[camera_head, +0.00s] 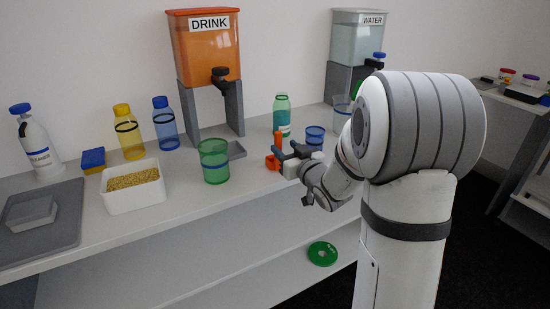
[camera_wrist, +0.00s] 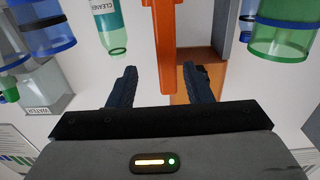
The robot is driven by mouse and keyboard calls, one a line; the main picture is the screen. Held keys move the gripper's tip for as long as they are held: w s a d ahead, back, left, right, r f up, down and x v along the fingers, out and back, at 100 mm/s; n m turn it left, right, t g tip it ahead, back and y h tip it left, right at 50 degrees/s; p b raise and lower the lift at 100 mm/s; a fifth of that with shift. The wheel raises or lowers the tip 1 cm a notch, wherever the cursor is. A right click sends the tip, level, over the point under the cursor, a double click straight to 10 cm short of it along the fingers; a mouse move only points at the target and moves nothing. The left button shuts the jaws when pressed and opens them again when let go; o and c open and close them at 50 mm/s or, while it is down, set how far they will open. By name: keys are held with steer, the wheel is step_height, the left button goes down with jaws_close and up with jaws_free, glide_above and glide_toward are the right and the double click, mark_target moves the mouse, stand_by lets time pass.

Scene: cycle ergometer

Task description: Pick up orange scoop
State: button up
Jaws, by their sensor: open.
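The orange scoop (camera_head: 272,162) is on the white shelf, with its handle standing up, right of the green cup in the head view. In the wrist view the scoop's orange handle (camera_wrist: 180,50) runs down between my two dark fingers, nearer the right one. My gripper (camera_head: 287,155) is open around the handle, and it also shows in the wrist view (camera_wrist: 162,85). A gap is visible on the handle's left side. I cannot tell whether the right finger touches it. The scoop's lower part is partly hidden by my gripper.
A green cup (camera_head: 214,160), a blue cup (camera_head: 315,135) and a teal-green bottle (camera_head: 281,113) stand close around. The orange drink dispenser (camera_head: 205,50) stands behind. Further left is a white bin of grain (camera_head: 133,196). A green disc (camera_head: 322,253) lies on the lower shelf.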

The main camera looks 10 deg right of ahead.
mark_target(279, 146)
steer(key=x, duration=0.4)
steer(key=shift+w+a+f, duration=0.2)
steer(key=shift+w+a, duration=0.1)
steer(key=shift+a, duration=0.2)
steer(key=shift+w+a, duration=0.15)
steer(key=shift+w, duration=0.35)
steer(key=shift+c, duration=0.5)
jaws_close()
